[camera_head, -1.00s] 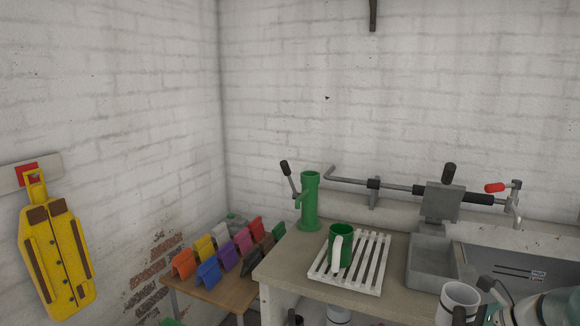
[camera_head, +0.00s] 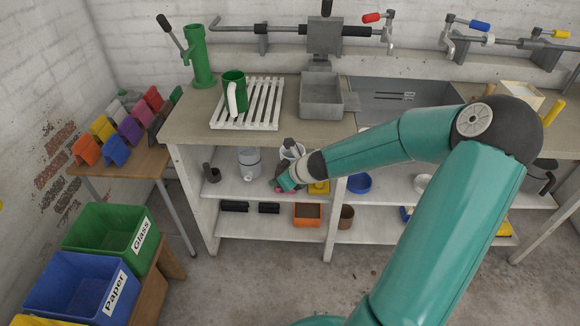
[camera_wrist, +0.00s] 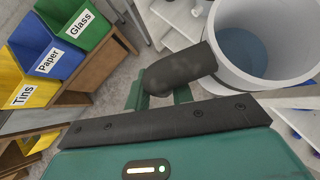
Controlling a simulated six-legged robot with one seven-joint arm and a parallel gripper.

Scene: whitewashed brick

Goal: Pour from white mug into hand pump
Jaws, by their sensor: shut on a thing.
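The white mug (camera_head: 299,151) is in front of the workbench, partly hidden by my gripper. In the wrist view the mug (camera_wrist: 221,70) is large at the upper right, with bluish liquid inside. My gripper (camera_wrist: 160,92) is shut on its dark handle (camera_wrist: 185,66); in the head view the gripper (camera_head: 288,176) is at the end of my teal arm. The green hand pump (camera_head: 200,60) stands upright at the bench's back left, with a black-knobbed lever at its left. The mug is apart from the pump, lower and to its right in the picture.
A green mug (camera_head: 234,98) with a white handle stands on a white slatted rack (camera_head: 271,119), right of the pump. A grey basin (camera_head: 320,113) is beside it. Shelves below hold several containers. Labelled bins (camera_head: 75,290) stand at lower left.

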